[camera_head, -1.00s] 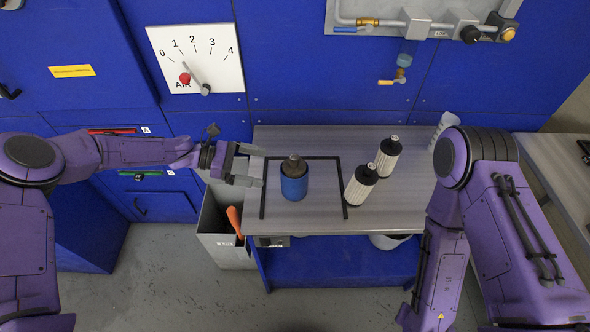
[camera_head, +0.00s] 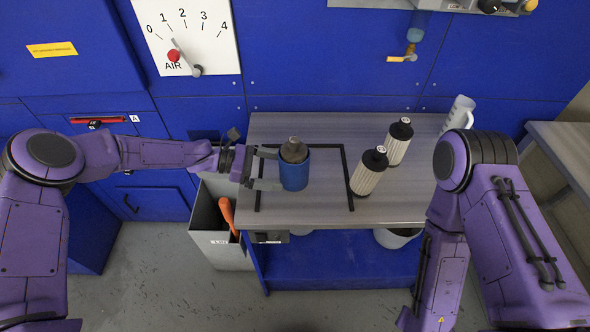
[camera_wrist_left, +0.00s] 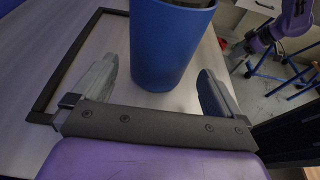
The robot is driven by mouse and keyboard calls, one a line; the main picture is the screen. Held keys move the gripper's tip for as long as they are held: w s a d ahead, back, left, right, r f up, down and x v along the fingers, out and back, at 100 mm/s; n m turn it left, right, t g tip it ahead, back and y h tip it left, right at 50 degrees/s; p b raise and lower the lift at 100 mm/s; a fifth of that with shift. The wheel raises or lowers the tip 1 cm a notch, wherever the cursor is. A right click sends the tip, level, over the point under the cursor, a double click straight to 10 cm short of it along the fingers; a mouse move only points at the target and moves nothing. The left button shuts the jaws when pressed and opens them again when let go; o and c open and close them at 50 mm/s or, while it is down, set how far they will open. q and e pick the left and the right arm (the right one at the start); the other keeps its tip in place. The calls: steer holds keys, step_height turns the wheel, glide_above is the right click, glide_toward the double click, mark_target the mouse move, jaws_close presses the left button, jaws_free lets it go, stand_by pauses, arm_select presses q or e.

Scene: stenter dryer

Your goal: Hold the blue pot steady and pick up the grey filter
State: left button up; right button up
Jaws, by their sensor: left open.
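The blue pot (camera_head: 294,174) stands upright on the grey table, inside a black square outline. The grey filter (camera_head: 294,150) sits in the pot with its top above the rim; in the left wrist view only a dark bit of it shows at the top edge. My left gripper (camera_head: 268,168) is open at the pot's left side. In the left wrist view its two fingers (camera_wrist_left: 160,85) lie either side of the pot's near wall (camera_wrist_left: 168,45), with gaps. My right arm comes down at the right; its gripper is out of view.
Two white pleated filters with black caps (camera_head: 369,172) (camera_head: 399,142) stand right of the outline (camera_head: 348,180). A white jug (camera_head: 459,113) is at the table's back right. A grey bin (camera_head: 212,235) with an orange-handled item (camera_head: 228,214) stands left of the table (camera_head: 400,208). Blue panels rise behind.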

mark_target(290, 173)
arm_select(q)
steer(key=b+x, duration=0.1)
steer(key=x, duration=0.1)
steer(key=b+x, duration=0.1)
steer(key=x, duration=0.1)
steer(key=shift+w+f, duration=0.1)
steer(key=shift+f, duration=0.15)
steer(key=shift+d, duration=0.5)
steer(key=c, duration=0.6)
